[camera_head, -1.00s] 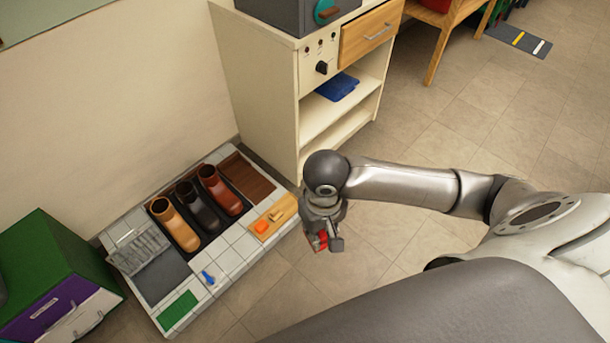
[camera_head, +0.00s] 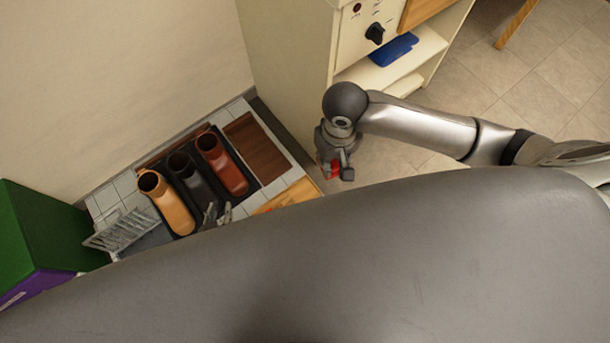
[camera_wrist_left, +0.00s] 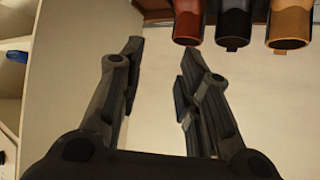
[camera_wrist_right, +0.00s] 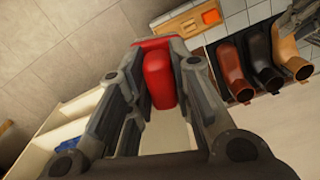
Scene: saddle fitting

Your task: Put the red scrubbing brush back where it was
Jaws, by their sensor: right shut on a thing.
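The red scrubbing brush (camera_wrist_right: 160,82) is between the fingers of my right gripper (camera_wrist_right: 162,50), which is shut on it. In the head view, a bit of the brush (camera_head: 335,167) shows at the tip of my right gripper (camera_head: 342,172), over the floor right of the low tiled stand (camera_head: 128,182). My left gripper (camera_head: 215,214) is in front of the black boot, partly hidden by my own grey arm. In the left wrist view my left gripper (camera_wrist_left: 160,62) is open and empty, with the boots beyond its fingertips.
Tan (camera_head: 168,205), black (camera_head: 198,182) and reddish-brown (camera_head: 222,165) boots stand on the stand. A wooden tray (camera_head: 288,196) holds an orange block (camera_wrist_right: 210,17). A cream cabinet (camera_head: 290,60) and a green-purple box (camera_head: 35,235) flank the stand.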

